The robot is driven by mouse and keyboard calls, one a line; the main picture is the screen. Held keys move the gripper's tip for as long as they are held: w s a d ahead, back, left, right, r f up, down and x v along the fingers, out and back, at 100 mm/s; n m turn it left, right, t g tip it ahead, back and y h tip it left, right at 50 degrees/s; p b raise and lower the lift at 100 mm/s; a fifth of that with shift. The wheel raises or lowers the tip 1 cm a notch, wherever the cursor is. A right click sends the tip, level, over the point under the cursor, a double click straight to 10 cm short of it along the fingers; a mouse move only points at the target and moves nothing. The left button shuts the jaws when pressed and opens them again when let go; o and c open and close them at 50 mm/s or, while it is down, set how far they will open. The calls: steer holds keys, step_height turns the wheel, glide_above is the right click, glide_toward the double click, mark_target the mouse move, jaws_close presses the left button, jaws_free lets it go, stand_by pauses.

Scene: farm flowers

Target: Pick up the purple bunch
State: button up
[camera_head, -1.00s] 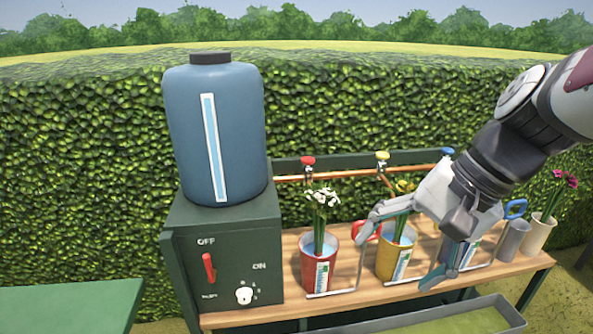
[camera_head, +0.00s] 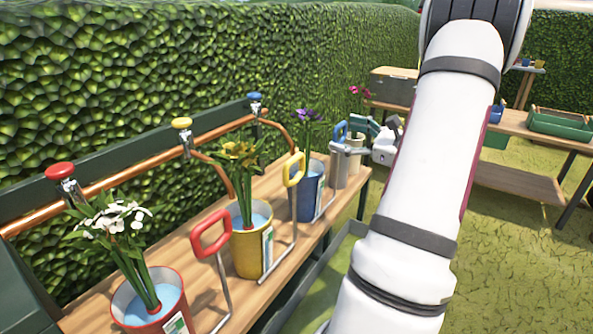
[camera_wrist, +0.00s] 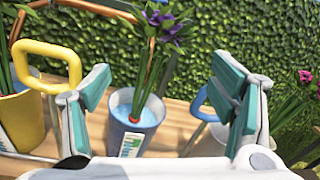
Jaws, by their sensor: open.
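The purple bunch (camera_head: 309,121) stands upright in a blue bucket (camera_head: 308,196) of water on the wooden bench. In the wrist view the purple bunch (camera_wrist: 157,32) leans slightly right, its green stems tied near the water in the bucket (camera_wrist: 134,133). My gripper (camera_wrist: 163,78) is open and empty, its two teal-padded fingers on either side of the stems in the picture. The stems look apart from both fingers, with the bunch beyond them. In the head view my gripper (camera_head: 376,138) is partly hidden behind my arm, right of the bunch.
A yellow bunch (camera_head: 238,165) in a yellow bucket and a white bunch (camera_head: 115,217) in a red bucket stand nearer on the bench. Red (camera_head: 211,233), yellow (camera_head: 294,169) and blue (camera_wrist: 200,102) handles rise beside the buckets. A pink bunch (camera_head: 359,98) stands farther back. Copper pipes run behind.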

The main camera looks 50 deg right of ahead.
mark_target(315, 126)
steer(key=w+b, duration=0.1)
steer(key=w, duration=0.6)
steer(key=shift+w, duration=0.35)
steer(key=shift+w+a+f+b, duration=0.15)
steer(key=shift+w+b, duration=0.55)
steer(key=shift+w, duration=2)
jaws_close()
step_height(315, 126, up, 10)
steer(key=p, duration=0.2)
steer(key=shift+p, duration=0.4)
